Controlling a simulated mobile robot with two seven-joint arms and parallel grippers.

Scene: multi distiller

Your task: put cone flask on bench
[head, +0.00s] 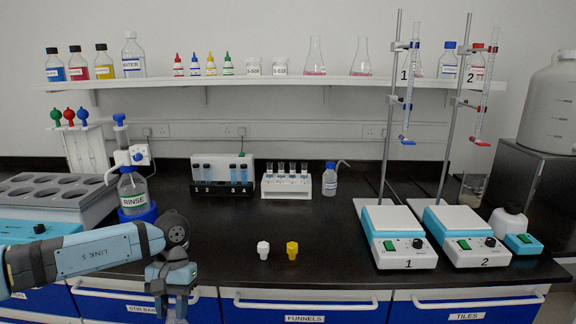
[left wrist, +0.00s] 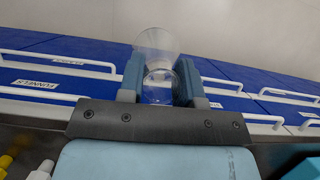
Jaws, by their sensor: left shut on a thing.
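My left gripper (head: 172,308) hangs low at the front edge of the bench in the head view, its tips cut off by the bottom of the frame. In the left wrist view its two blue fingers (left wrist: 158,78) are shut on a clear glass cone flask (left wrist: 157,42), which sits between them. I cannot see the held flask in the head view. The black bench (head: 225,230) has bare room at its front middle. My right gripper is not in view.
A white cap (head: 263,250) and a yellow cap (head: 292,250) stand near the front edge. Hotplates 1 (head: 405,253) and 2 (head: 480,250) are at the right. A RINSE bottle (head: 133,190) is at the left. Cone flasks (head: 315,62) stand on the shelf (head: 250,81).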

